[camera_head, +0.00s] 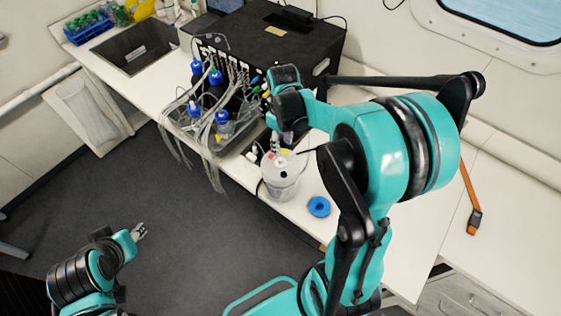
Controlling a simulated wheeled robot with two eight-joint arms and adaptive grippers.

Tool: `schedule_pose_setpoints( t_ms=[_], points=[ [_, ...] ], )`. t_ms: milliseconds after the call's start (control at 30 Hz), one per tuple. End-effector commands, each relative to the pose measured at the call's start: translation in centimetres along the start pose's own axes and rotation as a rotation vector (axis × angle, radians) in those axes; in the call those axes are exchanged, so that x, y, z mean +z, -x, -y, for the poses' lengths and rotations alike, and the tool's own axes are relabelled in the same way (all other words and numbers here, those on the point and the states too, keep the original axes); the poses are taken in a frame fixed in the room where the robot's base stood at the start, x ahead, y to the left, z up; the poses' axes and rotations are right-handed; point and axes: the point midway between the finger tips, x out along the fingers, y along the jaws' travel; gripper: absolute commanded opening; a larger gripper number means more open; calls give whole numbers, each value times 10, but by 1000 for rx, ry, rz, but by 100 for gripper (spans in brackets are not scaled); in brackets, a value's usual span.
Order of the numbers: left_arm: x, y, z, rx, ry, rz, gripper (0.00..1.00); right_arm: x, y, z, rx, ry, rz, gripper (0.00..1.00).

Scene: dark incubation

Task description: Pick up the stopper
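I cannot tell for certain which thing is the stopper. A clear vessel (281,182) with a pale lid and small red, yellow and white fittings stands upright near the bench's front edge. A blue ring-shaped piece (319,207) lies flat on the bench to its right. My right gripper (277,146) points down just above and behind the vessel's lid. Its fingers are small and partly hidden, so I cannot see whether they hold anything. My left gripper (140,231) is low over the floor at the left, away from the bench, its fingers too small to read.
A large black instrument (290,45) stands on the white bench (265,179) behind my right arm. Blue-capped bottles with many tubes (218,92) sit left of the vessel. A sink (137,47) and a blue tube rack (88,30) are farther left. An orange-handled tool (473,220) lies right.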

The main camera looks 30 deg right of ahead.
Motion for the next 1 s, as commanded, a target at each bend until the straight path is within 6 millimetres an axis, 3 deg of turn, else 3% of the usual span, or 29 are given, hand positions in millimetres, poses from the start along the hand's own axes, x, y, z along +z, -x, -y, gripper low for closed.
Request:
schedule_pose_setpoints(
  t_ms=[600,900,933,1000],
  points=[
    [0,0,0,0,0,0,40,-7,-76,-1,-10,12,14,39],
    [0,0,0,0,0,0,40,-7,-84,-1,-10,12,14,39],
    [0,0,0,0,0,0,40,-7,-84,-1,-10,12,14,36],
    [0,0,0,0,0,0,40,-7,-84,-1,-10,12,14,18]
  ],
)
